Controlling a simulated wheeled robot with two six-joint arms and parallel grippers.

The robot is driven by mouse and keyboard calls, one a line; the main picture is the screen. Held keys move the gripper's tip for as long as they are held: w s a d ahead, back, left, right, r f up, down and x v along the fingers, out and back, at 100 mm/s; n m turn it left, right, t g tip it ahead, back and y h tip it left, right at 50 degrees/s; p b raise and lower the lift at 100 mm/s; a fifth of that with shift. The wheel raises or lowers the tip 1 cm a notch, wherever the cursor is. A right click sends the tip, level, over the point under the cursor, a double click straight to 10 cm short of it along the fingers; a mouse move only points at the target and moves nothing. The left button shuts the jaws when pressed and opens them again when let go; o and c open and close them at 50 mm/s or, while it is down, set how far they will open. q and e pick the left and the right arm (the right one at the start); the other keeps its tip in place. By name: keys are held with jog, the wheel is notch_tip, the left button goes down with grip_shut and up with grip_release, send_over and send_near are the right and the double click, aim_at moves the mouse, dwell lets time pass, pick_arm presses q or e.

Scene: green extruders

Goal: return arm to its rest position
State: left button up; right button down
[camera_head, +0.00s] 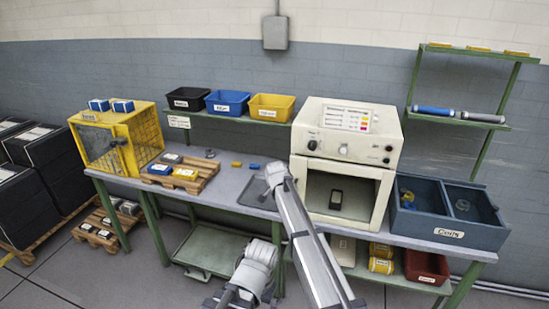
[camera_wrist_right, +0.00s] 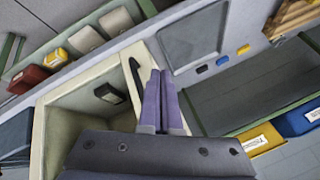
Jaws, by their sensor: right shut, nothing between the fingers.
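My right arm reaches from the bottom of the head view up over the workbench (camera_head: 240,184). Its gripper (camera_head: 275,173) is in front of and left of the white oven-like machine (camera_head: 345,130), over the grey tray area. In the right wrist view the two fingers of the right gripper (camera_wrist_right: 160,76) lie together with nothing between them. They appear in front of the machine's edge, beside its open chamber (camera_wrist_right: 75,110). A dark object (camera_head: 336,199) stands in the chamber. My left gripper cannot be made out in either view.
A yellow cage (camera_head: 150,128) and a wooden pallet (camera_head: 205,172) with small blocks are at the left. Black, blue and yellow bins (camera_head: 272,107) stand on a shelf behind. A blue-grey bin (camera_head: 450,228) is at the right.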

jog(key=s+d+f+n+g, duration=0.1)
jog(key=s+d+n+g, duration=0.15)
jog(key=s+d, duration=0.7)
jog(key=s+d+f+n+g, duration=0.2)
jog(key=s+n, duration=0.2)
jog(key=s, duration=1.3)
jog(key=s+d+f+n+g, duration=0.1)
jog(key=s+d+n+g, duration=0.15)
jog(key=s+d, duration=0.75)
jog(key=s+a+n, duration=0.1)
jog(key=s+a, duration=0.3)
jog(key=a, duration=0.3)
jog(key=s+a+n+h, duration=0.1)
jog(key=s+a, duration=0.3)
jog(key=a, duration=0.4)
jog(key=shift+s+r+n, duration=0.15)
jog(key=shift+s+n, duration=0.25)
jog(key=shift+n, duration=0.4)
